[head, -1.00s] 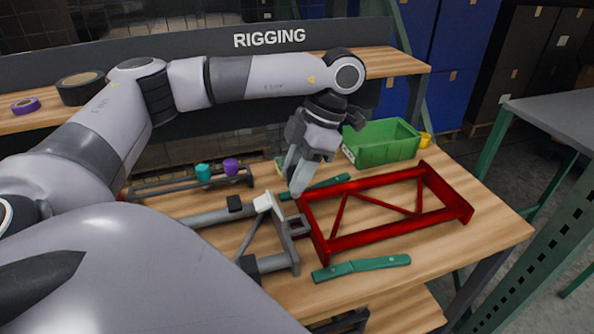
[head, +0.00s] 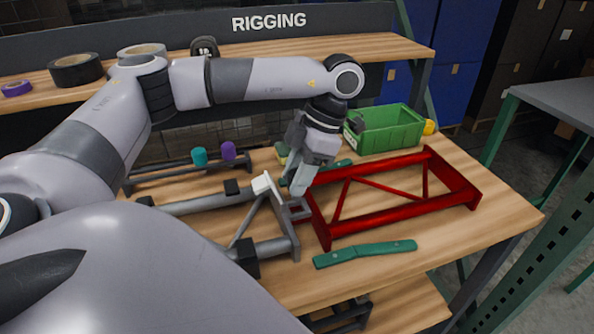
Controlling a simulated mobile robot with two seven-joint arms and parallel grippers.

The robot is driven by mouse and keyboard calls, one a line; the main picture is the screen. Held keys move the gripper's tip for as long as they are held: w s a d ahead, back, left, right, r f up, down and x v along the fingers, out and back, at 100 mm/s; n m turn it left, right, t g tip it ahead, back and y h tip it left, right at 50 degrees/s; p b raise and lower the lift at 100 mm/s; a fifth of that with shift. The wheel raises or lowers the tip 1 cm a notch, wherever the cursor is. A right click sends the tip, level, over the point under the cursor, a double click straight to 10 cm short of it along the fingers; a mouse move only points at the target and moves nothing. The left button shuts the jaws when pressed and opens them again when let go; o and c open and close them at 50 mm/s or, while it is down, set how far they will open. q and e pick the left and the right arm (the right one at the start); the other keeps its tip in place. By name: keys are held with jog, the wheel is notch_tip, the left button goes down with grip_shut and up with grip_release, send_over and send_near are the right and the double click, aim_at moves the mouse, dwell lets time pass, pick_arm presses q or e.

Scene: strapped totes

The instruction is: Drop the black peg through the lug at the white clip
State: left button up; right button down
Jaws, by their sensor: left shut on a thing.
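My left gripper (head: 300,188) points down just above the lug (head: 299,210), the grey open bracket at the end of the grey frame (head: 282,226). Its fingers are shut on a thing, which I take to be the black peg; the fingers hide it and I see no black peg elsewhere. The white clip (head: 261,184) sits on the grey frame just left of the lug. The fingertips overlap the lug's far edge in the picture; I cannot tell whether they touch or whether the peg is in the hole. My right gripper is not in view.
The red frame (head: 332,220) lies right of the lug, close to the gripper. Teal (head: 199,157) and purple (head: 228,150) pegs stand in a rack behind. A green bin (head: 385,130) is at the back right; a green strap bar (head: 365,254) lies in front.

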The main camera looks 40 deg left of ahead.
pick_arm(q)
jog(key=shift+f+b, duration=0.55)
jog(key=shift+f, duration=0.35)
jog(key=shift+f+b, duration=0.6)
jog(key=shift+f, duration=0.8)
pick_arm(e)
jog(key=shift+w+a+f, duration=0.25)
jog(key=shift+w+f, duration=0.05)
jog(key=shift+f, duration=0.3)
pick_arm(q)
jog(key=o, duration=1.2)
jog(key=shift+c, duration=0.2)
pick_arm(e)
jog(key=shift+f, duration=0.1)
pick_arm(q)
jog(key=p+v, duration=0.1)
jog(key=v, duration=0.5)
jog(key=shift+w+d+r, duration=0.15)
jog(key=shift+w+r, duration=0.1)
jog(key=shift+r, duration=0.35)
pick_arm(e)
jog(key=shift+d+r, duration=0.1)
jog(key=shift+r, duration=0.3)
